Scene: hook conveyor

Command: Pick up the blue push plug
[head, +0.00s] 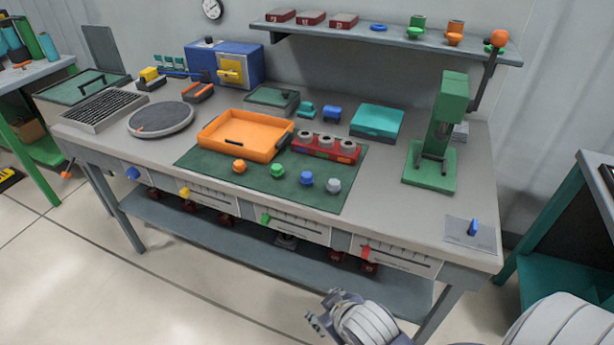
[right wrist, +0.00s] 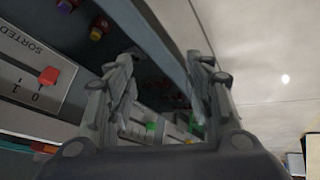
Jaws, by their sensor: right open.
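The blue push plug (head: 306,178) stands on the dark green mat (head: 215,160) on the workbench, in a row between a green plug (head: 278,171) and a grey plug (head: 333,185). An orange plug (head: 239,166) stands at the left end of the row. My right gripper (head: 323,308) is open and empty, in front of the bench and below its top, apart from the plug. In the right wrist view its fingers (right wrist: 160,88) are spread beside the bench front. The blue plug does not show there. My left gripper is not in view.
An orange tray (head: 215,148) and a red block with holes (head: 326,157) stand behind the plugs. A green press (head: 437,140) stands to the right. The bench's front edge carries slider panels (head: 395,255). A small blue switch (head: 473,228) is at the right corner.

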